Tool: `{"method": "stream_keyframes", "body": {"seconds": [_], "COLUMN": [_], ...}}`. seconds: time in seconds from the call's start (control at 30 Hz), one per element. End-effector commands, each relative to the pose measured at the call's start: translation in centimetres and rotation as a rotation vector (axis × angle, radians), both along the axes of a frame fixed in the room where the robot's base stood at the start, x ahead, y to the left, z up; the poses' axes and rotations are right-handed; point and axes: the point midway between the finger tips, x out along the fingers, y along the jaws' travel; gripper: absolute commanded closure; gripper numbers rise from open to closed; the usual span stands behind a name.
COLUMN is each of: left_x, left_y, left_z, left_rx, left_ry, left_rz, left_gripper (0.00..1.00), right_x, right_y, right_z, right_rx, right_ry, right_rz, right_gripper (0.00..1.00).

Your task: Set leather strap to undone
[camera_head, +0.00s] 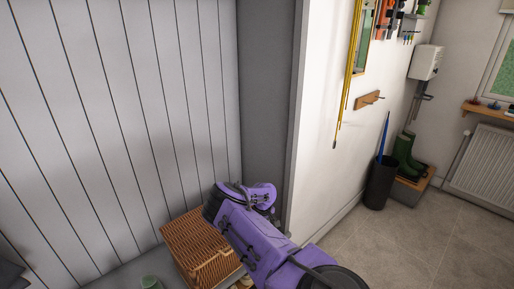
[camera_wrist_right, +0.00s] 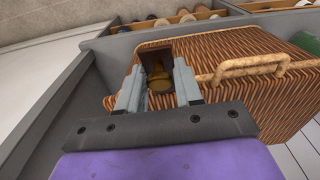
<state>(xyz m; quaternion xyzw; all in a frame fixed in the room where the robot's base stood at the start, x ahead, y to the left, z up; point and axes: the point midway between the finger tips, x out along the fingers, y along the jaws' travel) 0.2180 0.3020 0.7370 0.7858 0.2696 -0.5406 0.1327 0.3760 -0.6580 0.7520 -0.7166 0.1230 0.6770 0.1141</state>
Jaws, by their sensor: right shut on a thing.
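The wicker hamper (camera_head: 188,237) stands on a grey bench at the lower middle of the head view, and its woven side and lid fill much of the right wrist view (camera_wrist_right: 240,90). A dark brown leather strap (camera_wrist_right: 153,62) with a brass-coloured piece (camera_wrist_right: 159,86) lies against the hamper between my right fingers. My right gripper (camera_wrist_right: 158,84) is shut on the strap. In the head view my purple right arm hides its fingers and the strap. Whether the strap is fastened cannot be made out. My left gripper is not in view.
A wicker handle (camera_wrist_right: 245,68) stands out beside my right fingers. A grey wooden edge (camera_wrist_right: 62,112) runs close on their left, and a shelf with round items (camera_wrist_right: 185,18) lies beyond. A white wall (camera_head: 325,120) stands right of the bench. The tiled floor (camera_head: 400,245) is open.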

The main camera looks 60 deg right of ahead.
Motion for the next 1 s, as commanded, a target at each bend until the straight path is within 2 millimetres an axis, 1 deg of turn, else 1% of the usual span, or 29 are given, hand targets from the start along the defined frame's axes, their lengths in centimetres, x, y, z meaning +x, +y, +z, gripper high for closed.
{"method": "stream_keyframes", "body": {"seconds": [0.47,0.5,0.77,0.83,0.93,1.0], "left_x": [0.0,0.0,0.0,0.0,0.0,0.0], "left_y": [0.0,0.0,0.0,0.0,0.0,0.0], "left_z": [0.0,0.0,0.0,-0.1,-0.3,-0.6], "left_rx": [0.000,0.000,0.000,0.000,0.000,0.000], "left_ry": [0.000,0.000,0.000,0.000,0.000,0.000], "left_rz": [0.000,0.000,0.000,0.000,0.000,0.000], "left_gripper": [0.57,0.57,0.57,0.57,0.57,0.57], "right_x": [-0.4,-0.4,-0.4,-0.3,-0.3,-0.3], "right_y": [-0.2,-0.2,-0.2,-0.2,-0.2,-0.2], "right_z": [0.0,0.0,0.1,0.4,1.8,3.4], "right_rx": [0.008,0.008,0.006,0.007,0.006,0.005], "right_ry": [0.011,0.011,0.011,0.010,0.010,0.008], "right_rz": [-0.007,-0.007,-0.007,-0.007,-0.007,-0.007], "right_gripper": [1.00,0.59,0.59,0.59,0.59,0.59]}}
